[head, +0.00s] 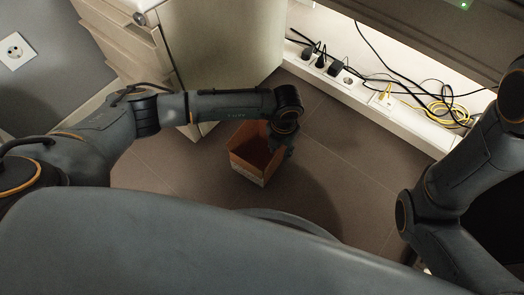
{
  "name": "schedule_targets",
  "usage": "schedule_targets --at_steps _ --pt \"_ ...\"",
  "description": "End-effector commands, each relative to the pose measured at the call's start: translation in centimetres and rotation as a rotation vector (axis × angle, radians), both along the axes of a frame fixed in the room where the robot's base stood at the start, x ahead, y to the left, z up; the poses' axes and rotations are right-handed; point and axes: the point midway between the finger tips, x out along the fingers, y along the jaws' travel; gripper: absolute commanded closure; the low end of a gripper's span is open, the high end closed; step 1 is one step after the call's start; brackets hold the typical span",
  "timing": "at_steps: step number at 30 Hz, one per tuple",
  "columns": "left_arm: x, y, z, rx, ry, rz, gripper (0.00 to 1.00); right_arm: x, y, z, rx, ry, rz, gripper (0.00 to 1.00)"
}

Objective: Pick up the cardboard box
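The open-topped cardboard box (246,170) is brown with a pale lower part and shows in the middle of the head view, low down near the floor. My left arm reaches across from the left, and its dark gripper (280,147) is at the right side of the box, overlapping its right rim in the picture. The fingers are small and dark, so I cannot tell whether they are open or closed on the box wall. My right arm shows at the right edge, but its gripper is out of view.
A pale drawer cabinet (125,40) stands behind the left arm. A white cable ledge (405,120) with plugs, black cables and a coiled yellow cable (440,112) runs along the back right. The brown tiled floor (345,160) right of the box is clear.

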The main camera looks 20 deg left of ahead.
Motion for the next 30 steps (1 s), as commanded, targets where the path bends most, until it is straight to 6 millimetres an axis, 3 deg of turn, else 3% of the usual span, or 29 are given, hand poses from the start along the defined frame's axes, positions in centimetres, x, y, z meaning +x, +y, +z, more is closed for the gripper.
schedule_targets --at_steps 1,8,17,22,30 --pt "0.1 0.1 -1.2 0.0 0.0 0.001 0.68 -0.4 0.0 -0.9 0.0 -0.01 0.0 1.0" --pt "0.2 0.4 -4.0 0.0 0.001 0.001 0.68 -0.4 0.0 -3.6 0.001 -0.009 0.0 1.0" --pt "0.2 0.3 -4.1 0.0 0.001 0.001 0.68 -0.4 0.0 -3.6 -0.001 -0.009 0.001 1.0" --pt "0.2 0.3 -4.1 0.0 0.001 0.001 1.0 -0.4 0.0 -3.6 -0.001 -0.009 0.001 1.0" --pt "0.2 0.3 -4.2 -0.001 0.0 0.001 1.0 -0.3 0.0 -3.6 -0.001 -0.009 0.001 1.0"
